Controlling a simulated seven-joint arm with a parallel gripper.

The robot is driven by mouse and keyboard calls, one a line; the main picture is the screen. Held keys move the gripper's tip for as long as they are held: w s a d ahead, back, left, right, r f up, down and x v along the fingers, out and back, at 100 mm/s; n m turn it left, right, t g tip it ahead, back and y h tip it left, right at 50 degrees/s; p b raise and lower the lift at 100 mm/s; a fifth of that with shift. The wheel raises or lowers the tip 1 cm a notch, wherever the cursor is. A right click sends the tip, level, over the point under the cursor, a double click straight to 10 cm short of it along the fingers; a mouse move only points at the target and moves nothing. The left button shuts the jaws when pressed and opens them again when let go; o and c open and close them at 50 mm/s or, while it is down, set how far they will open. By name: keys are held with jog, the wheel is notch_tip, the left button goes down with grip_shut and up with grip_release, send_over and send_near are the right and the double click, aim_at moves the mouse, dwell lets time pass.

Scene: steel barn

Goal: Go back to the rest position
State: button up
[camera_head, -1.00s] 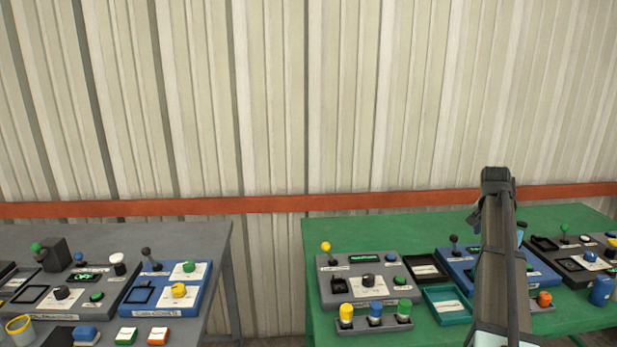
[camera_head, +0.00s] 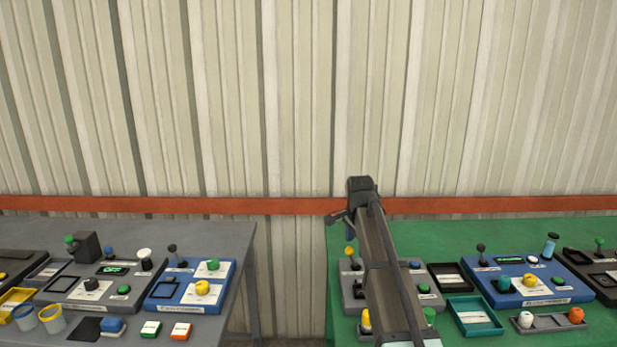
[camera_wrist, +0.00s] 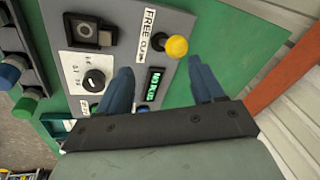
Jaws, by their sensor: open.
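My gripper is open and empty in the wrist view (camera_wrist: 163,85), its two dark blue fingers spread apart. Below them is a grey control panel (camera_wrist: 135,50) with a yellow-knobbed joystick (camera_wrist: 176,46), a black rotary knob (camera_wrist: 94,80) and a small display with green text (camera_wrist: 153,84). In the head view my arm (camera_head: 378,255) stands in front of the green table (camera_head: 447,236) and covers much of the grey panel (camera_head: 345,265). The fingers cannot be made out there. No finger visibly grips the joystick.
Right of my arm on the green table are a teal tray (camera_head: 475,312), a black tray (camera_head: 449,275) and a blue panel (camera_head: 560,291). A grey table (camera_head: 215,232) with several panels stands left, across a gap. A ribbed wall (camera_head: 300,100) with a red rail (camera_head: 230,206) is behind.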

jog(key=s+a+f+n+g+h, duration=0.1)
jog(key=s+a+f+n, duration=0.25)
jog(key=a+f, duration=0.55)
jog(key=s+a+f+n+h, duration=0.1)
jog(key=s+a+f+n, duration=0.25)
jog(key=a+f, duration=0.6)
jog(key=s+d+f+n, duration=0.15)
jog(key=s+f, duration=0.25)
jog(key=f, duration=0.4)
jog(key=s+d+f+n+g+h, duration=0.15)
jog(key=s+f, duration=0.25)
jog(key=f, duration=0.4)
jog(key=s+f+n+t, duration=0.1)
jog(key=s+f+n, duration=0.25)
jog(key=f, duration=0.45)
jog(key=s+d+f+n+g, duration=0.2)
jog(key=s+d+f, duration=0.3)
jog(key=s+f, duration=0.7)
jog(key=s+d+f+g+y, duration=0.1)
jog(key=s+d, duration=0.3)
jog(key=s, duration=0.5)
jog(key=s+d+f+m+g+y, duration=0.1)
jog(key=s+d+g, duration=0.2)
jog(key=s, duration=0.6)
jog(key=s+d+f+m+g+y, duration=0.1)
jog(key=s+d+f+g+y, duration=0.1)
jog(key=s+d, duration=0.4)
jog(key=s, duration=0.4)
